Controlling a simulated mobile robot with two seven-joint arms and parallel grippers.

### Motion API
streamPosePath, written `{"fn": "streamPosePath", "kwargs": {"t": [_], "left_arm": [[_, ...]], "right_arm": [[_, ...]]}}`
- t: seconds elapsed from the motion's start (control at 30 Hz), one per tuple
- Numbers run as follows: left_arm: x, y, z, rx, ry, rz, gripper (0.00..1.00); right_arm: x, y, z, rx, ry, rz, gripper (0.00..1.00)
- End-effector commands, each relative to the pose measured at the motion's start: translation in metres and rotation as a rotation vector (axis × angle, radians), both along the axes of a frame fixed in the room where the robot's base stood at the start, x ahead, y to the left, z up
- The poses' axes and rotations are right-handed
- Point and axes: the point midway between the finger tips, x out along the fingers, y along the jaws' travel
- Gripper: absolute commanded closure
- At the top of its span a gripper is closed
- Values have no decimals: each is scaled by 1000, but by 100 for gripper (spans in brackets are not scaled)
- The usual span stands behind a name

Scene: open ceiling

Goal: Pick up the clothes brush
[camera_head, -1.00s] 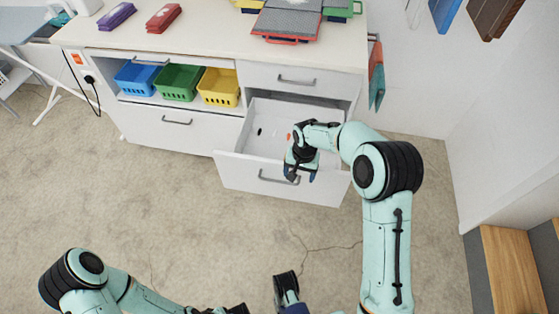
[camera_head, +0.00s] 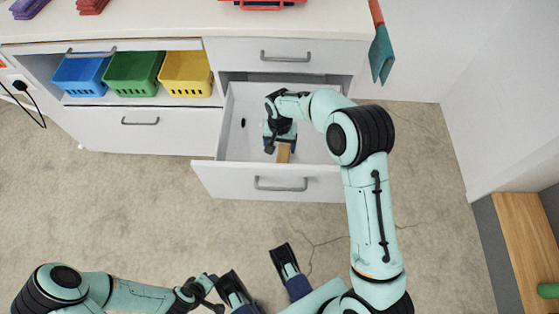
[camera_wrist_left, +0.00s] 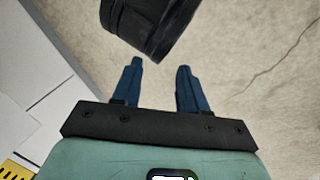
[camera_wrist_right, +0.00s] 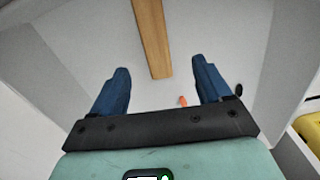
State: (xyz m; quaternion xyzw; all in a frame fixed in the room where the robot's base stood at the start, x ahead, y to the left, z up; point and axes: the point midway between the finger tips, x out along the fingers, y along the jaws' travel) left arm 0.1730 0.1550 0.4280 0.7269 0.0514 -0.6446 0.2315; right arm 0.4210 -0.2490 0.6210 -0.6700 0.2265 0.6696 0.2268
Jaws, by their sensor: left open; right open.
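The clothes brush appears to be the flat wooden bar (camera_head: 284,153) in the open drawer (camera_head: 238,176); only part of it shows in the head view. In the right wrist view the wooden bar (camera_wrist_right: 152,38) lies lengthwise beyond my fingers, its near end roughly centred between them. My right gripper (camera_head: 277,145) reaches down into the drawer, open and empty, with its fingers (camera_wrist_right: 160,82) apart from the bar. My left gripper (camera_head: 257,264) is open and empty over the floor, its spread fingers also showing in the left wrist view (camera_wrist_left: 158,72).
A small orange item (camera_wrist_right: 183,101) lies in the drawer near my right fingers. Blue (camera_head: 80,76), green (camera_head: 132,74) and yellow (camera_head: 186,75) baskets stand on the shelf left of the drawer. The drawer front and side walls bound the right gripper. A wooden bench (camera_head: 530,245) stands at right.

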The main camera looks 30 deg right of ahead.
Motion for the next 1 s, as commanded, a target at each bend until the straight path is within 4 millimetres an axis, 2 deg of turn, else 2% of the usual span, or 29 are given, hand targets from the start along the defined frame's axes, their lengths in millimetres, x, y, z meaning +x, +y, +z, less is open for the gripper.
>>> {"fn": "streamPosePath", "kwargs": {"t": [0.03,0.2,0.47,0.73,0.83,1.0], "left_arm": [[4,2,-5,5,-9,4,57],[14,7,-11,18,-35,15,57],[20,10,-15,25,-51,21,57],[37,19,-28,48,-95,40,57],[41,21,-29,54,-107,44,57],[41,21,-28,54,-108,44,57]], "right_arm": [[-1,0,-14,0,5,0,22],[0,0,-40,0,1,1,22],[-1,-2,-54,-1,1,0,22],[-6,-7,-94,-1,4,0,22],[-5,-7,-101,-1,1,0,22],[-5,-7,-100,-1,-1,0,22]]}}
